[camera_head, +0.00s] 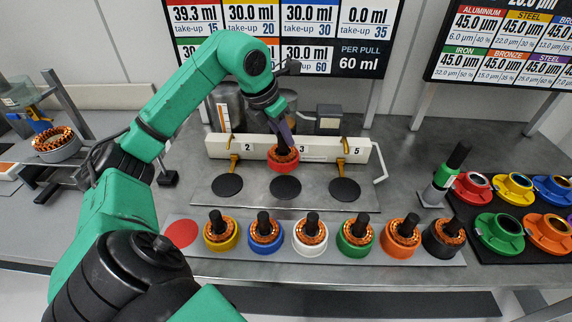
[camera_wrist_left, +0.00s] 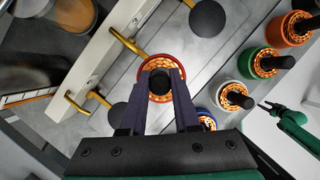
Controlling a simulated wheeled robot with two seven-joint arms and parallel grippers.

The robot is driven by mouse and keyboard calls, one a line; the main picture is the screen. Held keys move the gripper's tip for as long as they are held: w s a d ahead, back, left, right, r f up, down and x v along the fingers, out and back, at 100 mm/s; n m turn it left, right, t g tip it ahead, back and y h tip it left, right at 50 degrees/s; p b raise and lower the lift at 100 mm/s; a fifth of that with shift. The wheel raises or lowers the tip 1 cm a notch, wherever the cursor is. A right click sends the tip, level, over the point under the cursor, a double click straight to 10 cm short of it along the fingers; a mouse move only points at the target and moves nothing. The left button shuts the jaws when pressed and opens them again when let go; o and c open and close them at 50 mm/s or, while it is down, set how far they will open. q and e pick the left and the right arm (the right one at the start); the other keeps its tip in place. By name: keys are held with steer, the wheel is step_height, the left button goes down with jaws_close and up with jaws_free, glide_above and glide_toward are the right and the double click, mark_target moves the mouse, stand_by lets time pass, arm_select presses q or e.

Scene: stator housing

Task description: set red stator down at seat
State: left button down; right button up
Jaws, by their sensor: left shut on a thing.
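The red stator (camera_head: 284,166), a red ring with copper windings and a black centre post, hangs from my left gripper (camera_head: 281,138). It is in front of the white bar, at the middle label 3, above and behind the middle black disc (camera_head: 286,188). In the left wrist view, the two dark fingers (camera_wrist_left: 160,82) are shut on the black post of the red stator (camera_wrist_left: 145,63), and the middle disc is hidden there. The side discs (camera_head: 227,186) (camera_head: 345,190) are bare. A small green arm's gripper (camera_wrist_left: 267,106) shows at the right of the wrist view; its jaws are unclear.
A front row holds yellow, blue, white, green, orange and black stators (camera_head: 265,236), beside a bare red disc (camera_head: 181,233). Brass spouts (camera_head: 234,160) stick out from the white bar (camera_head: 220,146). Colored housings (camera_head: 499,233) lie on a dark mat at right.

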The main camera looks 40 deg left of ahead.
mark_target(287, 153)
arm_select(q)
steer(key=x, duration=0.4)
steer(key=s+x, duration=0.1)
steer(key=x, duration=0.1)
steer(key=shift+f, duration=0.5)
steer(key=shift+s+f, duration=0.25)
steer(key=shift+f, duration=0.95)
steer(key=shift+a+f, duration=0.1)
steer(key=shift+f, duration=0.3)
steer(key=shift+w, duration=0.15)
steer(key=shift+f, duration=0.2)
steer(key=c, duration=1.1)
jaws_free()
steer(key=shift+f, duration=0.1)
steer(key=o, duration=0.5)
steer(key=shift+c, duration=0.2)
arm_select(e)
steer(key=shift+w+d+f, duration=0.2)
steer(key=shift+w+d, duration=0.05)
steer(key=shift+w, duration=0.25)
steer(key=shift+w+d+f, duration=0.15)
steer(key=shift+w+d, duration=0.05)
steer(key=shift+w, duration=0.3)
